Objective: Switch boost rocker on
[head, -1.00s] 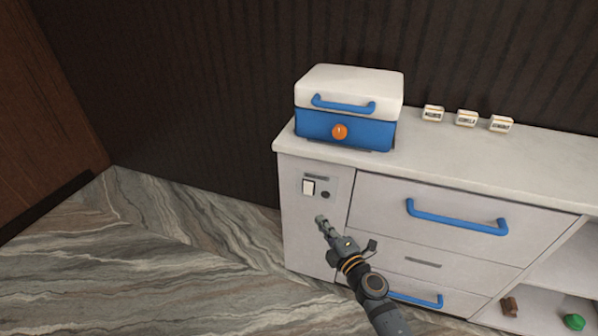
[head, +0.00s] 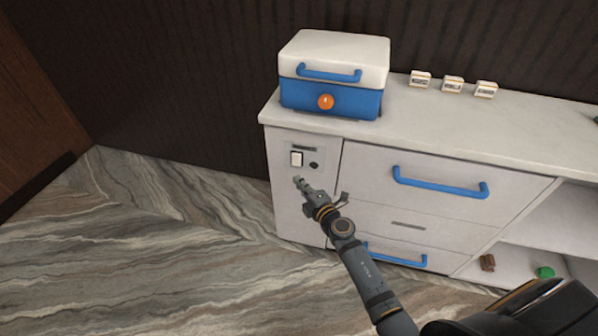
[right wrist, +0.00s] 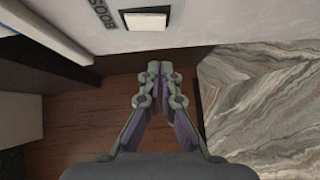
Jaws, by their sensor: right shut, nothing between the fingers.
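In the right wrist view the rocker (right wrist: 146,21) shows at the top beside lettering that is partly cut off. My right gripper (head: 298,181) is shut and empty. In the head view its tips appear just below the rocker; in the right wrist view the fingertips (right wrist: 160,68) point toward the panel with a gap to the rocker. I cannot tell whether the rocker is on or off. My left gripper is not in view.
A blue and white lidded box (head: 332,75) with an orange knob stands on the counter (head: 440,118). Several small labelled blocks (head: 452,85) stand right of it. Blue handles (head: 440,182) stick out from the drawers. The marbled floor (head: 140,250) at left is clear.

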